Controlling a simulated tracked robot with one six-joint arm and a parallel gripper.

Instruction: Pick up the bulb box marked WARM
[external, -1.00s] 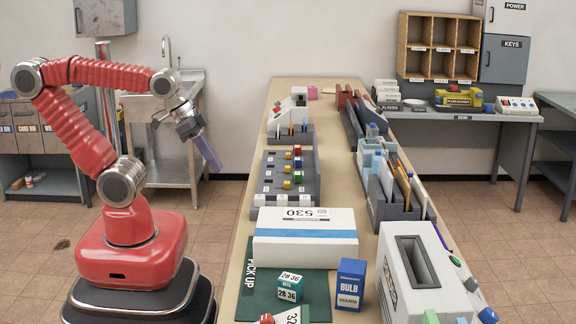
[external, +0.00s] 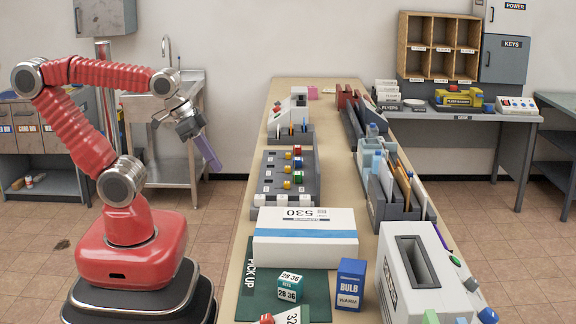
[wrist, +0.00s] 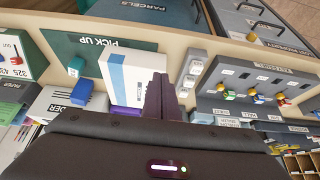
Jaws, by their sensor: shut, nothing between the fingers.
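The bulb box marked WARM (external: 350,285) is a small blue carton with a cream WARM label. It stands upright at the near end of the long table, beside the green PICK UP mat (external: 262,304). In the wrist view a blue box (wrist: 81,92) beside the mat may be the same carton. My gripper (external: 216,166) is left of the table in the external view, raised above the floor and pointing down to the right. Its purple fingers (wrist: 160,97) are together and empty, well apart from the bulb box.
A white parcel with a blue stripe (external: 305,226) lies behind the bulb box. A teal number box (external: 290,288) stands left of it on the mat. A grey-white slotted machine (external: 398,258) stands close on its right. Racks and organisers line the table farther back.

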